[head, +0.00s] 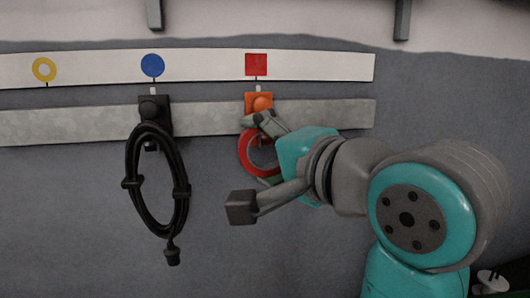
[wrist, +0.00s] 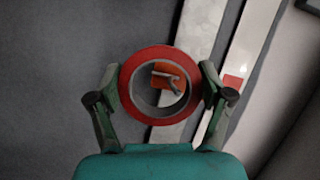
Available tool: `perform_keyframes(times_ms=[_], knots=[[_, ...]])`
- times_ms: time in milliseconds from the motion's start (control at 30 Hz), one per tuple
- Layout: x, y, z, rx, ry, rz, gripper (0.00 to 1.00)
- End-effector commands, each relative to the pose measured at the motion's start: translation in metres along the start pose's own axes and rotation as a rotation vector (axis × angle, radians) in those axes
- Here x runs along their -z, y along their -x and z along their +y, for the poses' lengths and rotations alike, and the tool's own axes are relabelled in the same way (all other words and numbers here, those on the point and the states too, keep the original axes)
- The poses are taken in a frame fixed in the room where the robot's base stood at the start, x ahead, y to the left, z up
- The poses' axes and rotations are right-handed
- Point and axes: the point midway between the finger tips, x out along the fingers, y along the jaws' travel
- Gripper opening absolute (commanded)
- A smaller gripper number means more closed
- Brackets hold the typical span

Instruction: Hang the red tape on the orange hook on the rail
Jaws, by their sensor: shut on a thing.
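The red tape (head: 246,157) is a ring held upright in front of the wall, just below the orange hook (head: 260,103) in the head view. My gripper (head: 262,150) is shut on the tape. In the wrist view, the fingers (wrist: 160,98) press on both outer sides of the red tape roll (wrist: 132,108). Through the roll's hole I see the orange hook with its grey prong (wrist: 168,80). I cannot tell whether the prong has entered the hole or is still behind it. My gripper hides part of the roll in the head view.
The grey rail (head: 60,124) runs along the wall. A black hook (head: 150,105) left of the orange one carries a coiled black cable (head: 131,195). A white strip (head: 200,66) above bears a yellow ring, a blue disc and a red square (head: 256,64). The wall right of the rail is clear.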

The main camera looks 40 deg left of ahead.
Motion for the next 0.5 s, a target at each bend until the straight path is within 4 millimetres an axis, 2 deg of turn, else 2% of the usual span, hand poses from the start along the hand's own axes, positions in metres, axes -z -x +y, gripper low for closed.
perform_keyframes(times_ms=[500], knots=[[0.006,-0.022,0.007,0.0,0.0,-0.001,0.45]])
